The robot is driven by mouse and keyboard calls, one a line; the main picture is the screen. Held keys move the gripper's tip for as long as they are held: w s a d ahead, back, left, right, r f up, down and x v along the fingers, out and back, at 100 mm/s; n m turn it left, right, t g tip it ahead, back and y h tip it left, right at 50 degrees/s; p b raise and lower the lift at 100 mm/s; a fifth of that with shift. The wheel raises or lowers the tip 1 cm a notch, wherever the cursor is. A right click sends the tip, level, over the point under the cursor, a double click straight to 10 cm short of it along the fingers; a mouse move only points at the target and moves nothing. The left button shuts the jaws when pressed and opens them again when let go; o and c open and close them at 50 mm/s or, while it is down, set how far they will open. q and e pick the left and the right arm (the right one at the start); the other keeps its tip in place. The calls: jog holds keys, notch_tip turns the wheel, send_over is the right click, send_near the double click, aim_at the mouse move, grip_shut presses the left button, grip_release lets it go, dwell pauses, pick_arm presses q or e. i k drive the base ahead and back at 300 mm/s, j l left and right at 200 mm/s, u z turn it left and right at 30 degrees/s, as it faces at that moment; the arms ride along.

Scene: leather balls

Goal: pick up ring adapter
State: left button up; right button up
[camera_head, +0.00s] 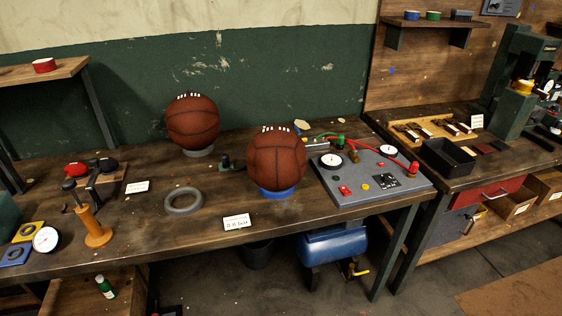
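A grey ring (183,201) lies flat and empty on the wooden workbench (150,243), left of the middle. It matches a ring adapter best, though no label on it is readable. A brown leather ball (193,122) sits on a grey ring-shaped stand (198,152) behind it. A second brown ball (277,162) rests on a blue ring-shaped stand (277,194) to its right. Neither of my grippers shows in this view.
White cards (237,222) stand near the ring. A grey control panel (371,178) with gauges and red hoses is at the right. An orange-handled tool (93,230), a gauge (46,239) and yellow and blue plates (28,232) are at the left. Bare bench surrounds the ring.

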aim_at(225, 157)
jog(key=i+l+u, duration=0.25)
jog(key=i+l, duration=0.2)
jog(key=i+l+u, duration=0.3)
jog(key=i+l, duration=0.15)
